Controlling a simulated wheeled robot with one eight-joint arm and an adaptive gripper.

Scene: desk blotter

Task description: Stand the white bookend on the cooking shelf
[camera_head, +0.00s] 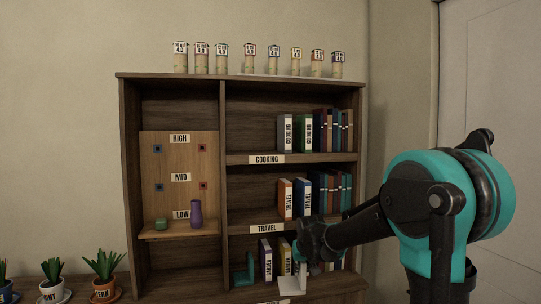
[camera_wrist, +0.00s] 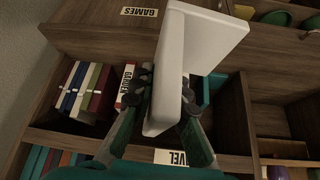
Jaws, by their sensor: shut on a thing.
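The white bookend (camera_wrist: 200,40) is held in my gripper (camera_wrist: 160,105), whose fingers close on its upright plate in the wrist view. In the head view the white bookend (camera_head: 299,275) shows low in front of the bottom shelf, partly hidden by my gripper (camera_head: 306,246). The cooking shelf (camera_head: 320,157) is the top right compartment, marked by a COOKING label (camera_head: 266,159). A grey COOKING book (camera_head: 284,133) and a green one (camera_head: 305,133) stand there, with darker books to their right. The shelf's left part is bare.
The travel shelf (camera_head: 320,222) lies below the cooking shelf. A teal bookend (camera_head: 244,273) stands left of the bottom-shelf books (camera_head: 266,259). Several jars (camera_head: 249,59) line the top. Potted plants (camera_head: 104,264) stand at lower left.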

